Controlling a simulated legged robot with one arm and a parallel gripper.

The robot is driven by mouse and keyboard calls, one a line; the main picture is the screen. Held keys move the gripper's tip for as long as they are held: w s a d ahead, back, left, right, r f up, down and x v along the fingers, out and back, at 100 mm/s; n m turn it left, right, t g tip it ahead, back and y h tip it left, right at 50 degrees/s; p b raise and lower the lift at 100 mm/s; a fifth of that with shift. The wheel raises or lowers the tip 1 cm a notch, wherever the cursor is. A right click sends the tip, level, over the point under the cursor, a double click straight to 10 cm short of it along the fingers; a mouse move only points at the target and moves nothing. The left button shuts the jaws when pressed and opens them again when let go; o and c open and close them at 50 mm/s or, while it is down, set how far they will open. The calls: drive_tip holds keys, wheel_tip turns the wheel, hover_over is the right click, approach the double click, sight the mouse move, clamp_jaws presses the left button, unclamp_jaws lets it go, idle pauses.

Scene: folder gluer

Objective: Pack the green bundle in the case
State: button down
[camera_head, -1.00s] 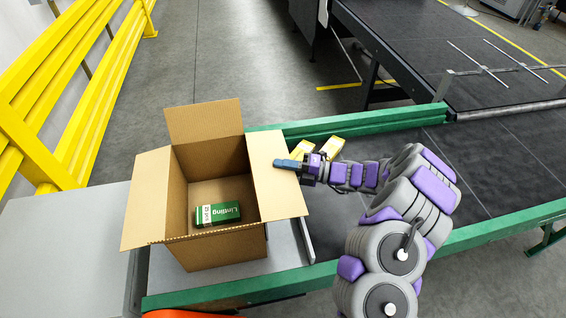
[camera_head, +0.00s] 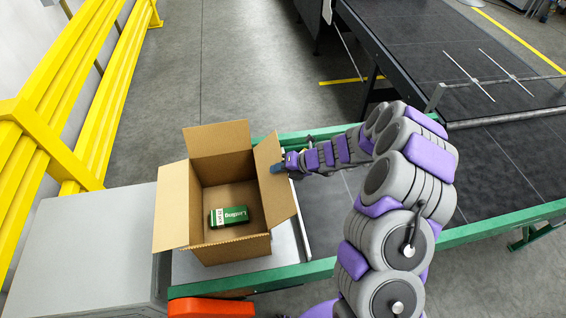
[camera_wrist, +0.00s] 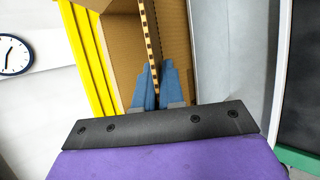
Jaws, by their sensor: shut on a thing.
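The case is an open brown cardboard box (camera_head: 232,251) with its flaps spread, standing on the conveyor's end. The green bundle (camera_head: 229,216), with a white label, lies flat on the floor inside it. My gripper (camera_head: 279,168) is at the outer edge of the box's right flap (camera_head: 274,195). In the wrist view its blue fingers (camera_wrist: 154,72) are shut with the flap's corrugated edge (camera_wrist: 151,38) between them. The right flap leans outward, tilted up.
A green-railed conveyor (camera_head: 470,228) runs to the right under my arm. A grey metal surface (camera_head: 85,245) is left of the box. A yellow guard rail (camera_head: 45,140) stands at the far left. An orange object (camera_head: 210,307) is at the bottom edge.

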sight(269, 175)
drive_tip(key=shift+s+a+r+h+p, duration=0.2)
drive_tip(key=shift+a+r+h+p, duration=0.4)
drive_tip(key=shift+r+h+p, duration=0.15)
drive_tip(key=shift+a+r+p, duration=0.1)
drive_tip(key=shift+a+p, duration=0.1)
drive_tip(key=shift+p, duration=0.55)
drive_tip(key=shift+s+a, duration=0.15)
drive_tip(key=shift+s, duration=0.05)
drive_tip(key=shift+a, duration=0.15)
drive_tip(key=c, duration=1.5)
unclamp_jaws()
drive_tip(key=shift+a, duration=0.15)
drive_tip(key=shift+o, duration=0.8)
drive_tip(key=shift+w+a, duration=0.1)
drive_tip(key=shift+a, duration=0.3)
drive_tip(key=shift+d, duration=0.35)
drive_tip(key=v, duration=1.7)
drive_tip(key=shift+d+f, duration=0.2)
drive_tip(key=shift+f, duration=0.05)
drive_tip(key=shift+a, duration=0.1)
